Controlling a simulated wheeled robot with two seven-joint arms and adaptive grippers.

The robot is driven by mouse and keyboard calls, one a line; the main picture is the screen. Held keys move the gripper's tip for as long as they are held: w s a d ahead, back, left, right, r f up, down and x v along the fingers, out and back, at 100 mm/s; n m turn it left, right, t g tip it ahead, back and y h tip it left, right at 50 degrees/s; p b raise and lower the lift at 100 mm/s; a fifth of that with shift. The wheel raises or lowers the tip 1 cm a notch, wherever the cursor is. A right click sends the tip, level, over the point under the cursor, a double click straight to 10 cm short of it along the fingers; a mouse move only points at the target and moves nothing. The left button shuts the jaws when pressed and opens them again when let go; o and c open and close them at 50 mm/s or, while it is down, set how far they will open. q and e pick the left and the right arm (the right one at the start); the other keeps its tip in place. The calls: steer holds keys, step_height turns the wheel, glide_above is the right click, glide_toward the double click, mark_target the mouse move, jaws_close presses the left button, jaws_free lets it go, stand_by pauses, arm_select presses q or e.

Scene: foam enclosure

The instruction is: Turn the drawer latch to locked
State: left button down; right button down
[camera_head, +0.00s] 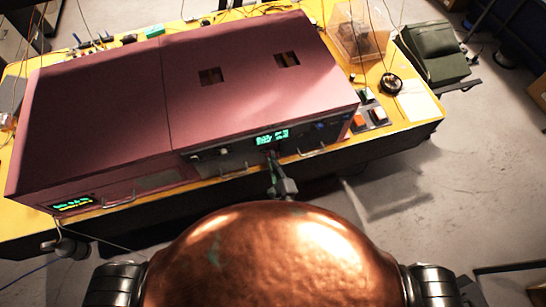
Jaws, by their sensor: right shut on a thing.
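A large maroon cabinet (110,120) stands on a yellow table. Its dark front strip has a lit green display (271,136) and drawers with pale bar handles, one left (234,171) and one right (312,151) of my right gripper. My right gripper (271,157) is at this front, just below the display, and is shut on a small part there. The fingers cover that part, so I cannot make out the drawer latch or which way it is turned. My left gripper does not show.
A second display (73,203) glows at the cabinet's lower left. Orange and white blocks (367,117), a dark round object (390,84) and a clear box (357,35) sit on the yellow table (425,107) at right. A green case (434,52) stands beyond. Thin cables hang across the view.

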steer(key=shift+a+f+n+p, duration=0.15)
steer(key=shift+n+p, duration=0.3)
steer(key=shift+n, duration=1.35)
steer(key=shift+f+n+p, duration=0.15)
steer(key=shift+n+p, duration=0.25)
steer(key=shift+n, duration=1.4)
steer(key=c, duration=2)
jaws_free()
steer(key=shift+f, duration=0.1)
steer(key=shift+c, duration=0.2)
steer(key=v, duration=1.2)
